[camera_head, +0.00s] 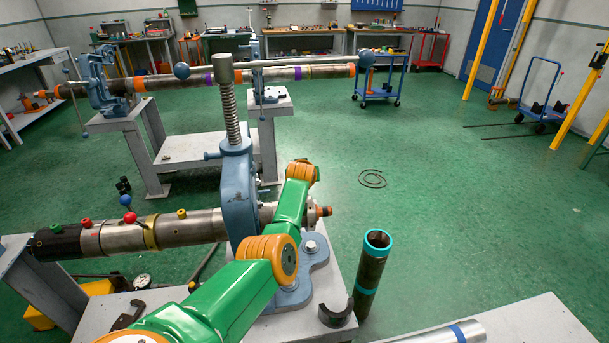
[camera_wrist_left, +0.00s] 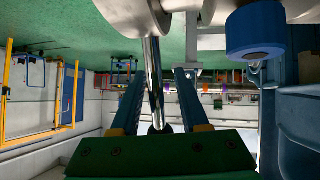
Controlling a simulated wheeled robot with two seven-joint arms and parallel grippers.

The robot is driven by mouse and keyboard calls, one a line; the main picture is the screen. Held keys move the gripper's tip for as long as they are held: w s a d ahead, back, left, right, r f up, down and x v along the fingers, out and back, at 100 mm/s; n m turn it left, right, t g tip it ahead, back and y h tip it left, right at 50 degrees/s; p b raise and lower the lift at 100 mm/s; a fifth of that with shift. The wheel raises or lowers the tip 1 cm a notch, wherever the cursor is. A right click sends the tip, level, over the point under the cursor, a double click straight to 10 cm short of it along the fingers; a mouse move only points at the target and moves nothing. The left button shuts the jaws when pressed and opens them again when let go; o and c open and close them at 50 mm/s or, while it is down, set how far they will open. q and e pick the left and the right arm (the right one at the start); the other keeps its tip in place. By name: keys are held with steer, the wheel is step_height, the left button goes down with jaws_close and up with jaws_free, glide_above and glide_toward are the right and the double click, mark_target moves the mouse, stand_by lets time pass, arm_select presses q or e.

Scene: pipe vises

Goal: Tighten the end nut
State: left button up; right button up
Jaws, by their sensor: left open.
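The near blue pipe vise (camera_head: 238,195) stands on a grey stand, with its threaded screw (camera_head: 232,115) upright and a ball-ended bar (camera_head: 295,62) across the top. A steel pipe assembly (camera_head: 185,228) runs through it. At its right end, a grey collar and copper-coloured stub (camera_head: 323,211) show beside my left arm; I cannot tell which part is the end nut. My left gripper is hidden behind its arm in the head view. In the left wrist view, its open fingers (camera_wrist_left: 158,78) stand either side of a shiny rod (camera_wrist_left: 153,70) ending in a dark ball; contact is unclear.
A dark pipe with a teal rim (camera_head: 375,255) stands right of the vise. A dark half-ring (camera_head: 336,314) lies on the stand. A grey table corner (camera_head: 540,322) is at front right. A second vise (camera_head: 100,85) holds another long pipe behind. Green floor is open at right.

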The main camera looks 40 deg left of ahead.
arm_select(q)
steer(key=shift+p+v, duration=0.8)
steer(key=shift+v, duration=2.75)
steer(key=shift+f, duration=0.1)
